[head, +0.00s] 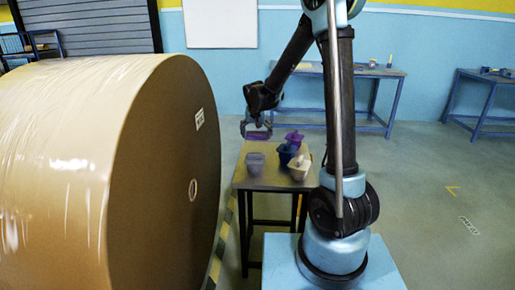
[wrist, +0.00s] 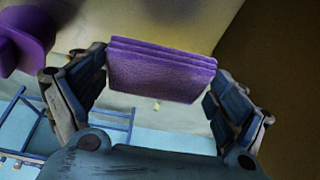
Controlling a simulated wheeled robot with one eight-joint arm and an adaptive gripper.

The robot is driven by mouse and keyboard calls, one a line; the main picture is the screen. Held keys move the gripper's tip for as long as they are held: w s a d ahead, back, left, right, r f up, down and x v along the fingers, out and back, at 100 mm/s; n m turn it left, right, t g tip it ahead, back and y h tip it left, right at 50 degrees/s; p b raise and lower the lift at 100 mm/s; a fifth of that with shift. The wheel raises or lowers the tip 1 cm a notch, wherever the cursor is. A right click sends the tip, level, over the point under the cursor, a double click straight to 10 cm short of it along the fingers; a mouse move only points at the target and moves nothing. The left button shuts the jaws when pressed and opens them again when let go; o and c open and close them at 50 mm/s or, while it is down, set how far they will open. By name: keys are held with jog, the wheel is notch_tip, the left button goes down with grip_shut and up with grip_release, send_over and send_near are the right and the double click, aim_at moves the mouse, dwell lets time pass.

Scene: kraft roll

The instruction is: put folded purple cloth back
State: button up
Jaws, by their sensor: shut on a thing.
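The folded purple cloth (wrist: 160,75) is a flat stack of layers between the two fingers of my gripper (wrist: 156,82) in the wrist view. My gripper is shut on it. In the head view my gripper (head: 257,127) holds the cloth (head: 258,135) over the back of a small table (head: 262,183), seemingly above its top; the exact height is hard to tell. On the table stand a grey-purple tub (head: 255,163), a dark blue tub (head: 287,155), a pale tub (head: 298,170) and a purple tub (head: 295,137). A purple shape (wrist: 28,38) also shows at the wrist view's upper left.
A huge wrapped kraft roll (head: 75,160) stands close on the left of the small table. Blue workbenches (head: 375,72) line the back wall. Open floor (head: 430,190) lies to the right.

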aim_at(257, 150)
jog(key=shift+f, duration=3.05)
jog(key=o, duration=0.7)
jog(key=shift+o, duration=0.2)
jog(key=shift+r, duration=0.1)
